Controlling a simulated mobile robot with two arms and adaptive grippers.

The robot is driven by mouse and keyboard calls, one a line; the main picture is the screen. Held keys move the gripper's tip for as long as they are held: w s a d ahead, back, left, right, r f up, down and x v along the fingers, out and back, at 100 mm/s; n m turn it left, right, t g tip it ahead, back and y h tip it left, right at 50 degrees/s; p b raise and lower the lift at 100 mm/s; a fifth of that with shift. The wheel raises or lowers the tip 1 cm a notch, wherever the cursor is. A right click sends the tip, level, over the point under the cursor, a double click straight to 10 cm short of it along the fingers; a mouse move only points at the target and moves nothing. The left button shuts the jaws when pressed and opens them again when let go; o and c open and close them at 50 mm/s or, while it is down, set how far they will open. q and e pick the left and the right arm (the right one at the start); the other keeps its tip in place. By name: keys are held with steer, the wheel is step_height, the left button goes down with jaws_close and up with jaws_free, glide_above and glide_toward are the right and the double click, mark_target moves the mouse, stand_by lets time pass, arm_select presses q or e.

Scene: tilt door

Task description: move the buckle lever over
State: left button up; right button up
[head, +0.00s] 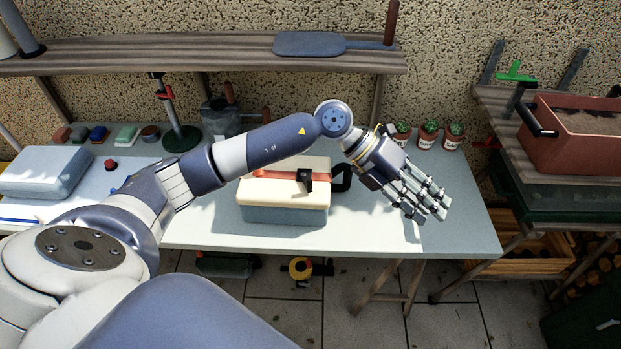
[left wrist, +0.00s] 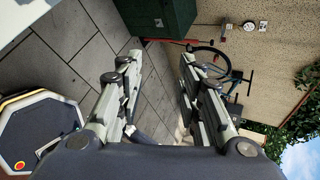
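A box (head: 285,214) with a cream lid and grey-blue base stands on the workbench in the head view. An orange-red strap (head: 272,174) crosses its lid, partly hidden by my left arm. The black buckle lever (head: 304,178) stands up on the strap near the right part of the lid. A black handle or loop (head: 342,179) is at the box's right side. My left gripper (head: 430,208) is to the right of the box, apart from it, pointing down and right. In the left wrist view its fingers (left wrist: 162,62) are spread with nothing between them. My right gripper is not in view.
A shelf (head: 200,52) runs above the bench behind my arm. Potted cacti (head: 427,134) stand just behind my left gripper. A grey case (head: 45,172) lies at far left. A reddish planter (head: 575,138) stands at right. The bench front (head: 375,236) right of the box is clear.

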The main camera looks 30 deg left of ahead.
arm_select(q)
steer(key=w+a+f+y, duration=0.25)
steer(key=a+y, duration=0.35)
steer(key=a, duration=0.5)
steer(key=n+g+y, duration=0.1)
steer(key=n+y, duration=0.1)
steer(key=y, duration=0.4)
glide_toward(309, 179)
step_height(309, 179, down, 10)
steer(key=p, duration=0.3)
steer(key=shift+p, duration=0.3)
jaws_close()
